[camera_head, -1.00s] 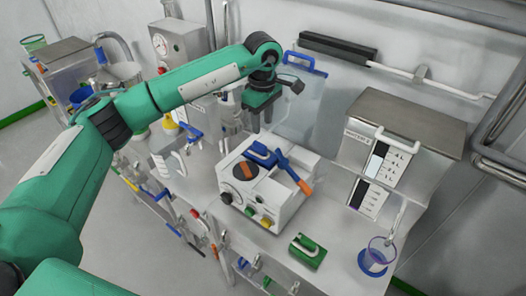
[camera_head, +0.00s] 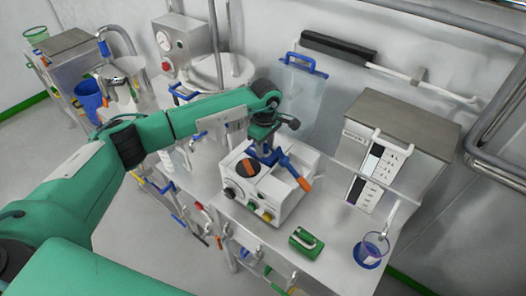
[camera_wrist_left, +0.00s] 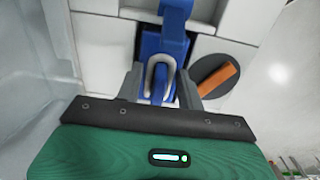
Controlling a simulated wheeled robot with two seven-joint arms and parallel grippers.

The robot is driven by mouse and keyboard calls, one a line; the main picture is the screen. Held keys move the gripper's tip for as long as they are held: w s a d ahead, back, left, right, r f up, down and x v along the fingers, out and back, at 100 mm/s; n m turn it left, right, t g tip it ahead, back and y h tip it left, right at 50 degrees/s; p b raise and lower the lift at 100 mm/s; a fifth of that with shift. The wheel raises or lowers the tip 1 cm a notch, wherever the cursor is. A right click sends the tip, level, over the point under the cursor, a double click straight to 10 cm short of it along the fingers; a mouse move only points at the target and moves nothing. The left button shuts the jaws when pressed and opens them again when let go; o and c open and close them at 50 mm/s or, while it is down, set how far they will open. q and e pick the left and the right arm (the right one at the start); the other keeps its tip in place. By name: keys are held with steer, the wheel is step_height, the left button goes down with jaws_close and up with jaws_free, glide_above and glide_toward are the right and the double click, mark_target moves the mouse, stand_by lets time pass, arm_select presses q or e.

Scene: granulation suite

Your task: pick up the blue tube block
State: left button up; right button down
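The blue tube block (camera_head: 270,158) sits on top of a white machine (camera_head: 262,200), partly hidden by my left gripper in the head view. My left gripper (camera_head: 262,146) points down over it. In the left wrist view, the blue block (camera_wrist_left: 163,90) lies between the two grey fingers of my left gripper (camera_wrist_left: 162,88), with a pale loop on its front. The fingers are apart, one on each side; whether they touch the block I cannot tell. My right gripper is not in view.
A blue lever with an orange end (camera_head: 303,183) slants off the machine beside the block. A green block (camera_head: 306,243) and a blue-rimmed cup (camera_head: 371,250) are on the bench. A grey cabinet (camera_head: 398,130) stands right, a clear panel (camera_head: 298,95) behind.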

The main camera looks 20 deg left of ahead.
arm_select(q)
jaws_close()
steer(key=shift+r, duration=0.1)
